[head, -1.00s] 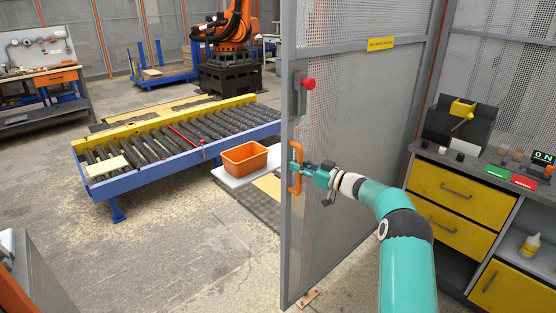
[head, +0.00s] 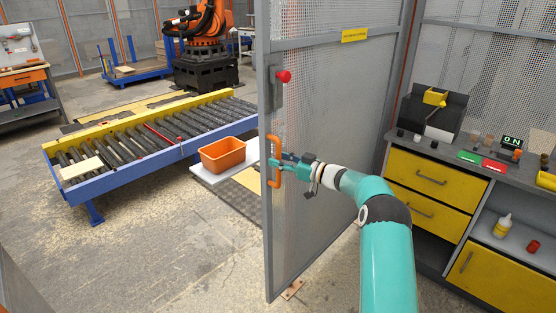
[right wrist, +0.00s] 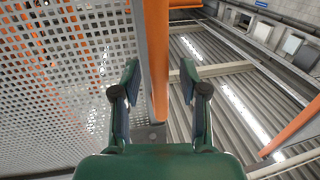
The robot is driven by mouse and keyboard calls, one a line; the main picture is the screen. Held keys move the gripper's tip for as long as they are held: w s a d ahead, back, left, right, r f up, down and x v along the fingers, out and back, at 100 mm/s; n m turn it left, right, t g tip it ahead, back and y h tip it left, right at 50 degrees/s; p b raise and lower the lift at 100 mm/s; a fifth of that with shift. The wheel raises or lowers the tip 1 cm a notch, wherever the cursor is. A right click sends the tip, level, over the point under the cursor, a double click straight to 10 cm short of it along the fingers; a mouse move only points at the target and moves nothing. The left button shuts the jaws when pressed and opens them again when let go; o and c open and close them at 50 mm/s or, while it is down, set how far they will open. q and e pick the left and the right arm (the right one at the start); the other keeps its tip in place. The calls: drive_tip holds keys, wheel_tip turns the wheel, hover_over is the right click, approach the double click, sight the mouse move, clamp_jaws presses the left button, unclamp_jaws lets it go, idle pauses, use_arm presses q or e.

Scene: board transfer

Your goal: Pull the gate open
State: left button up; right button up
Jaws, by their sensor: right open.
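The gate (head: 325,120) is a tall grey mesh panel in a metal frame, standing at an angle in the middle of the head view, with open floor left of its free edge. Its orange handle (head: 277,180) is a vertical bar near that edge. My right gripper (head: 275,162) is at the handle with its fingers spread. In the right wrist view, the handle (right wrist: 157,60) passes between the two open fingers of the gripper (right wrist: 158,72), with gaps showing on both sides. My left gripper is not in view.
A red knob (head: 284,76) sits on the gate above the handle. Left of the gate are a roller conveyor (head: 150,142) and an orange bin (head: 222,154). A yellow-drawered bench (head: 432,180) stands close on the right. The floor at front left is clear.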

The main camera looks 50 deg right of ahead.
drive_tip(key=s+d, duration=0.2)
drive_tip(key=s, duration=0.9)
drive_tip(key=shift+w, duration=0.15)
